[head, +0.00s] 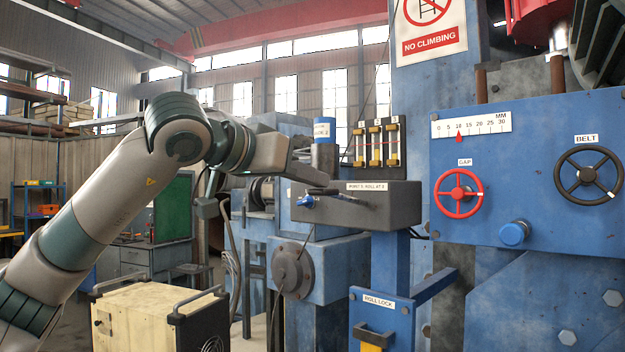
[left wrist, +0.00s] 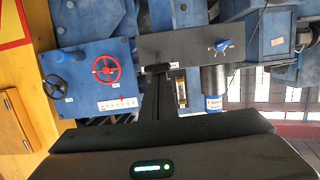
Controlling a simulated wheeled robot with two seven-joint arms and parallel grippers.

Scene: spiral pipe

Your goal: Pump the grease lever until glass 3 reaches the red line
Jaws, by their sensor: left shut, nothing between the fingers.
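The three sight glasses (head: 377,145) stand on a dark panel behind the black-grey box (head: 390,206). I cannot make out the grease lever for certain. My left gripper (head: 320,180) is shut and empty, just in front of the cylinder's base above the box. It also shows in the left wrist view (left wrist: 157,78). My right gripper is out of view.
A blue knob (head: 307,201) sticks out of the box's front. A red GAP handwheel (head: 459,193) and a black BELT handwheel (head: 588,176) are on the blue panel at right. A roll lock (head: 378,315) sits below. A cream crate (head: 150,315) stands low at left.

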